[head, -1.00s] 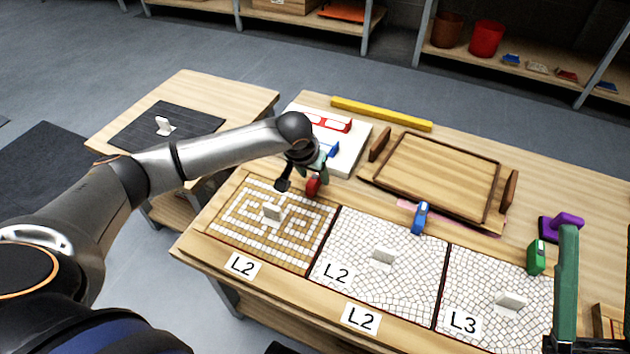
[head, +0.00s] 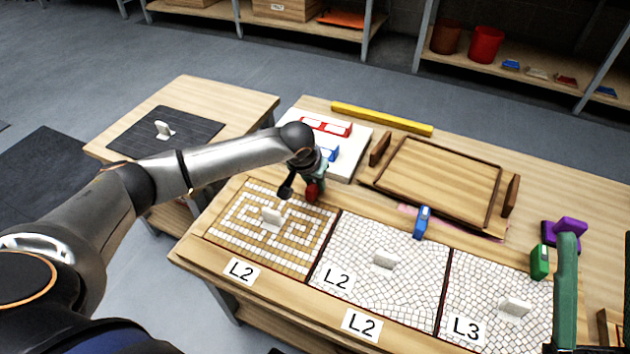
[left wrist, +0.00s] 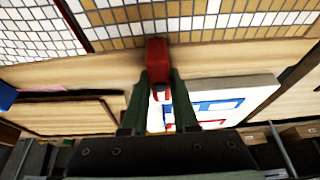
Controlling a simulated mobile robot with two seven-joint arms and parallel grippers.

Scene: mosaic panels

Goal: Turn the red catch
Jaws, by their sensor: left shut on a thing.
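The red catch (head: 312,192) sits at the back edge of the brown-and-white mosaic panel (head: 232,202). My left gripper (head: 307,178) comes down on it from above. In the left wrist view the red catch (left wrist: 157,52) lies between the two green fingers (left wrist: 159,88), which are shut on it. Its long side points toward the panel and its end reaches the panel's edge. The fingers hide part of it. A green finger of my right gripper (head: 565,290) shows at the lower right, with the rest cut off.
A blue catch (head: 421,222) and a green catch (head: 539,262) stand behind two white mosaic panels. A white board with red and blue shapes (head: 345,160) lies close behind the left gripper. A wooden tray (head: 440,178) and a purple object (head: 567,232) are farther right.

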